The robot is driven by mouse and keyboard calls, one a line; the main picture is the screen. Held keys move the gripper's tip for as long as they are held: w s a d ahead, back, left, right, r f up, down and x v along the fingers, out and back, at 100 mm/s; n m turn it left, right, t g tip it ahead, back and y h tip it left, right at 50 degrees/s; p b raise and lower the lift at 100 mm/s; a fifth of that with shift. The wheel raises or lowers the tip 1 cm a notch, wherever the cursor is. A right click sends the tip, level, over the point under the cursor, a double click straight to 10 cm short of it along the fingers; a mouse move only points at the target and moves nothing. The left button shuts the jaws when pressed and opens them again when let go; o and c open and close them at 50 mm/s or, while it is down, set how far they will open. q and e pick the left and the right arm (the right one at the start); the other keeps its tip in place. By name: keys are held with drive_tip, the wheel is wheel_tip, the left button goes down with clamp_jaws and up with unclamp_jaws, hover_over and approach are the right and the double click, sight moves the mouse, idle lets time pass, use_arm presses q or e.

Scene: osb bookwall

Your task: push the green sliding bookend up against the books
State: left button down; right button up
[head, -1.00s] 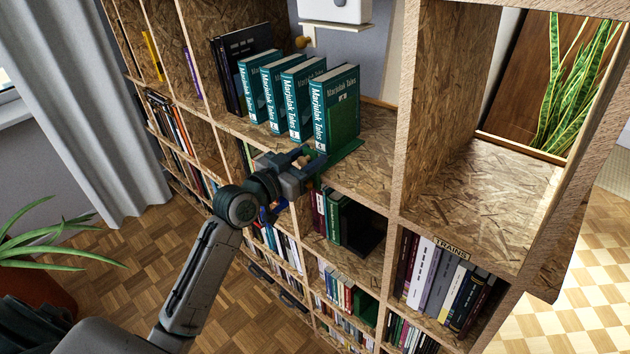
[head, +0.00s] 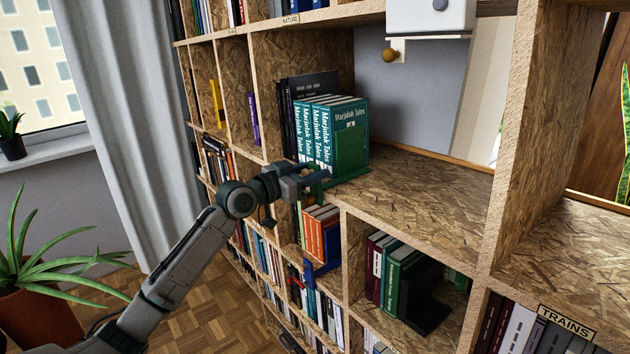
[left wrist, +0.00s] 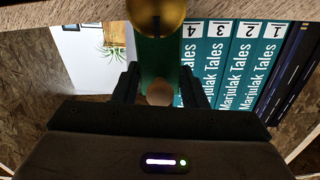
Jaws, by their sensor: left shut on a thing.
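The green bookend (head: 350,152) stands upright on the shelf, its flat foot (head: 348,181) on the board. Its upright plate looks flush against the nearest teal Marjulak Tales book (head: 316,135); in the left wrist view the green bookend (left wrist: 157,62) also borders book 4 (left wrist: 191,56). The several teal books stand upright, close together, against dark books (head: 290,112). My left gripper (head: 318,180) is at the shelf's front edge by the bookend's foot. In the left wrist view its fingers (left wrist: 160,88) are shut around a round wooden knob at the bookend. My right gripper is out of view.
The shelf board right of the bookend (head: 425,200) is bare up to the upright divider (head: 520,130). A white box (head: 430,16) with a knob (head: 390,55) hangs above.

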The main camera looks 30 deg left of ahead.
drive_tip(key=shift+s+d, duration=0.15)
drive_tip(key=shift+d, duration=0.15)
use_arm(q)
drive_tip(key=c, duration=1.3)
unclamp_jaws()
drive_tip(key=shift+o, duration=0.2)
drive_tip(key=shift+w+f, duration=0.1)
drive_tip(key=shift+w, duration=0.1)
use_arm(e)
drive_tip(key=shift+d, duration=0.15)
